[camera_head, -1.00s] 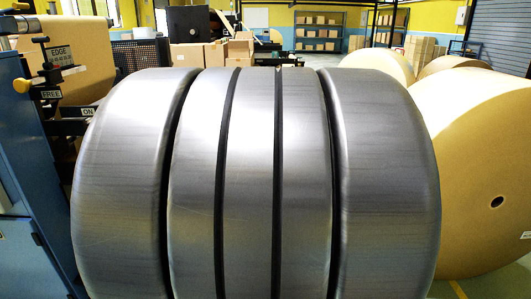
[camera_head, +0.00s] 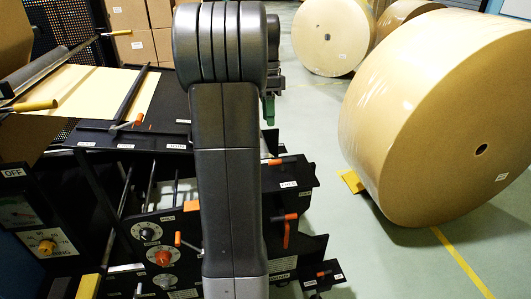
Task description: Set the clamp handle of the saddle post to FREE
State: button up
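The saddle post and its clamp handle cannot be told apart for sure among the levers of the black machine (camera_head: 110,165). An orange lever (camera_head: 285,234) hangs down on the right side beside a small label. Another orange-tipped lever (camera_head: 273,162) sits above it by a label, and a small one (camera_head: 325,273) sits lower right. Label words are too small to read surely. My upright grey arm hides the machine's middle. A dark part with a green tip, seemingly my gripper (camera_head: 268,110), shows just right of the arm, above the machine; its fingers are mostly hidden.
Yellow-handled rods (camera_head: 117,34) and a kraft web (camera_head: 95,92) lie at the upper left. A panel with an OFF label (camera_head: 14,173) stands at the left edge. Floor between is clear.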

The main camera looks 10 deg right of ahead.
jog(key=b, duration=0.1)
send_near(282, 164)
jog(key=a+f, duration=0.1)
jog(key=f, duration=0.1)
jog(key=a+f, duration=0.1)
jog(key=f, duration=0.1)
jog(key=a+f, duration=0.1)
jog(key=f, duration=0.2)
jog(key=shift+s+a, duration=0.2)
jog(key=shift+s, duration=0.1)
jog(key=shift+c, duration=0.5)
grip_shut()
